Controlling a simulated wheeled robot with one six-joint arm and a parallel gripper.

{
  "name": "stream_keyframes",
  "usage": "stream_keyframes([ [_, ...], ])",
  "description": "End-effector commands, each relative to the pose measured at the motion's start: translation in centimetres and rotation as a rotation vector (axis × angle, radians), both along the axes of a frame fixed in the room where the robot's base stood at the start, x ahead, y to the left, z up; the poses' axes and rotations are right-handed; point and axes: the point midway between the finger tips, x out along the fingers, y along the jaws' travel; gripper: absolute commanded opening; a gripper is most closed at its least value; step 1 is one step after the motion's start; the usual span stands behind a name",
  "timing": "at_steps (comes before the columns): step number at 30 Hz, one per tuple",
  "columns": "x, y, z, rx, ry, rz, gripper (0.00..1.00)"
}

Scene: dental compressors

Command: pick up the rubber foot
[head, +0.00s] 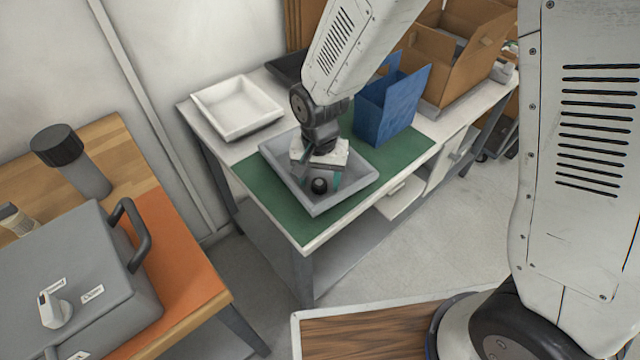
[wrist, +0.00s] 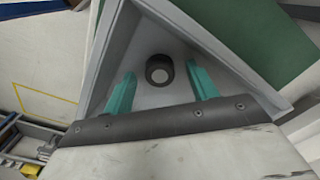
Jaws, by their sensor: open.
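The rubber foot (wrist: 159,69) is a small dark round piece with a pale hollow centre. It sits on the floor of a grey tray (wrist: 217,45) on the bench. In the head view the foot (head: 319,185) lies in the same grey tray (head: 345,202), just in front of my gripper. My gripper (wrist: 163,88) has two teal fingers, open and apart, pointing down into the tray. In the wrist view the foot appears between the fingers, slightly beyond the line of their tips. Nothing is held. In the head view the wrist hides part of the fingers and tray.
The tray's raised walls surround the foot. A green mat (head: 268,204) lies under the tray. A white tray (head: 237,107), a blue bin (head: 392,105) and a cardboard box (head: 458,50) stand behind it. A grey case (head: 75,285) stands on the left table.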

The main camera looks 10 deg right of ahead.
Motion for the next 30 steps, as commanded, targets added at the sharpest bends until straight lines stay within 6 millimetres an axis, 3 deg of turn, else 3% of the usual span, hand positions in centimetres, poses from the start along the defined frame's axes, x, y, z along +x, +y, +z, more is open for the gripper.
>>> stream_keyframes([
  [5,0.0,0.0,0.0,0.000,0.000,0.001,0.55],
  [10,0.0,0.0,0.0,0.000,0.000,0.001,0.10],
  [20,0.0,0.1,0.4,0.001,-0.001,0.001,0.10],
  [23,0.1,0.1,1.6,0.002,-0.004,0.001,0.10],
  [30,0.1,0.1,6.5,0.003,-0.005,0.001,0.10],
])
